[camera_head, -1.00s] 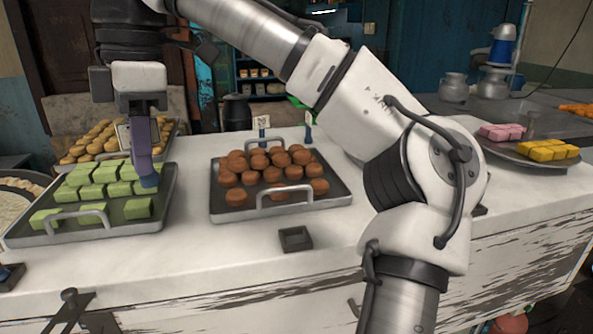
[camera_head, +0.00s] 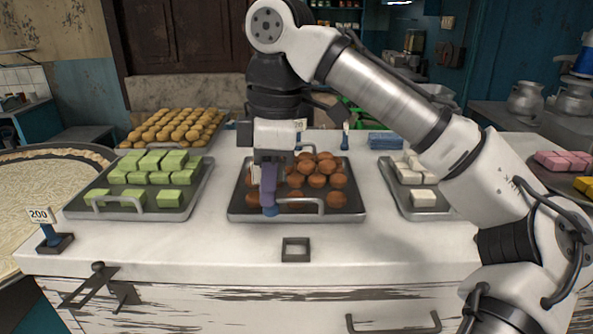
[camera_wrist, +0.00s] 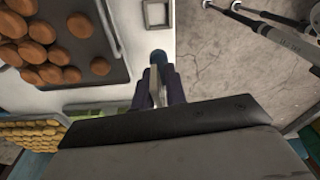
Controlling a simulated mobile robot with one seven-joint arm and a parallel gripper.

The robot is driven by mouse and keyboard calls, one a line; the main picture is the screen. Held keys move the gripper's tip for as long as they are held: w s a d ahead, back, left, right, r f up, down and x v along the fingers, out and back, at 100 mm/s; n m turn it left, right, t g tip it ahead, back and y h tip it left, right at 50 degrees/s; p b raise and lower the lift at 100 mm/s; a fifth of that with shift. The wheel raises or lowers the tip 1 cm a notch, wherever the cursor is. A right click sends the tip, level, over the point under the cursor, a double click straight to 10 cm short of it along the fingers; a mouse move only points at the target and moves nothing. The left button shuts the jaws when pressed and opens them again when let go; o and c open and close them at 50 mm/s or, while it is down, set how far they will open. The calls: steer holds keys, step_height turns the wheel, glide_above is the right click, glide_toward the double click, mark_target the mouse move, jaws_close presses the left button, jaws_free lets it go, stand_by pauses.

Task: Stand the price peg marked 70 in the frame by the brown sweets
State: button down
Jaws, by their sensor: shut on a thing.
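My gripper (camera_head: 268,186), with purple fingers, is shut on a price peg (camera_head: 270,211) whose blue end points down. It is in front of the left part of the brown sweets (camera_head: 318,181) in the head view. In the wrist view the blue end (camera_wrist: 158,57) sticks out past the fingers, with a pale part between them; its number cannot be read. The square dark frame (camera_head: 295,258) lies on the white counter in front of the brown sweets' tray (camera_head: 355,215). It looks empty, and also shows in the wrist view (camera_wrist: 145,14), apart from the peg.
A tray of green sweets (camera_head: 150,178) is at left and white sweets (camera_head: 424,197) at right. A peg marked 200 (camera_head: 40,216) stands at the front left corner. Two more pegs (camera_head: 299,125) (camera_head: 345,137) stand behind the brown sweets. The counter front is mostly clear.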

steer(key=shift+m, duration=0.8)
steer(key=d+f+b, duration=0.1)
steer(key=f, duration=0.1)
steer(key=d+f+b, duration=0.1)
steer(key=f+b, duration=0.1)
steer(key=d+f+b, duration=0.1)
steer(key=shift+s+d+f, duration=0.25)
steer(key=shift+d+f, duration=0.15)
steer(key=shift+f+b, duration=0.5)
steer(key=shift+f, duration=0.5)
steer(key=shift+s+f, duration=0.1)
steer(key=shift+f, duration=0.15)
steer(key=c, duration=1.5)
jaws_free()
steer(key=shift+o, duration=0.8)
